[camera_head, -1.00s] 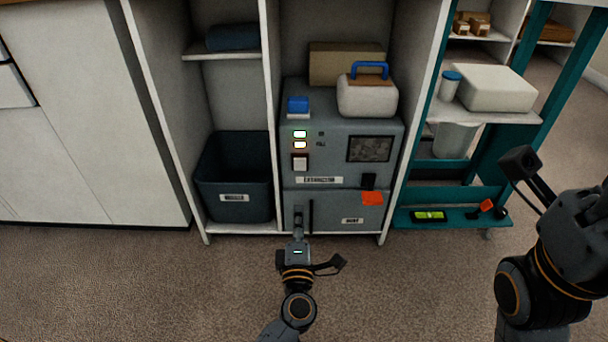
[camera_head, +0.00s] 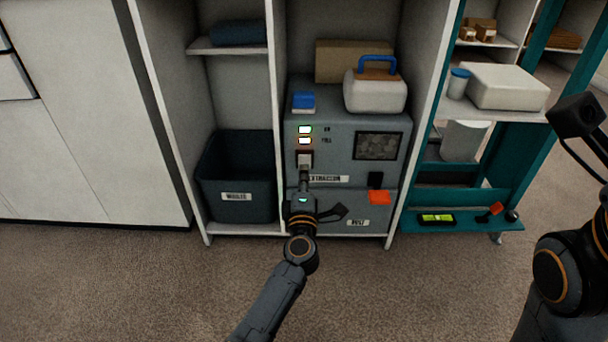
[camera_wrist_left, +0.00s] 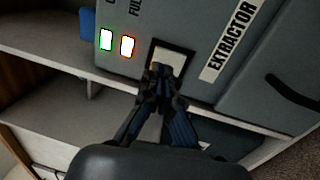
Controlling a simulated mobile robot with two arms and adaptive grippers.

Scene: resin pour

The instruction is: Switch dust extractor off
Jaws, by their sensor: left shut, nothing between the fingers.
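The dust extractor (camera_head: 338,128) is a grey cabinet standing in the shelf unit, with an "EXTRACTOR" label that also shows in the left wrist view (camera_wrist_left: 232,38). Two lamps glow at its upper left: a green-edged one (camera_head: 305,129) and an orange-edged one (camera_head: 305,141). Below them is a pale rocker switch (camera_head: 305,159) in a dark frame; it also shows in the left wrist view (camera_wrist_left: 176,58). My left gripper (camera_head: 304,176) is shut and empty, its fingertips at the switch's lower edge. I cannot tell whether they touch.
A dark waste bin (camera_head: 237,180) stands in the bay to the left. A blue-handled case (camera_head: 375,92), a box (camera_head: 352,60) and a blue item (camera_head: 303,101) sit on the extractor. A teal rack (camera_head: 470,219) stands at the right. The floor in front is clear.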

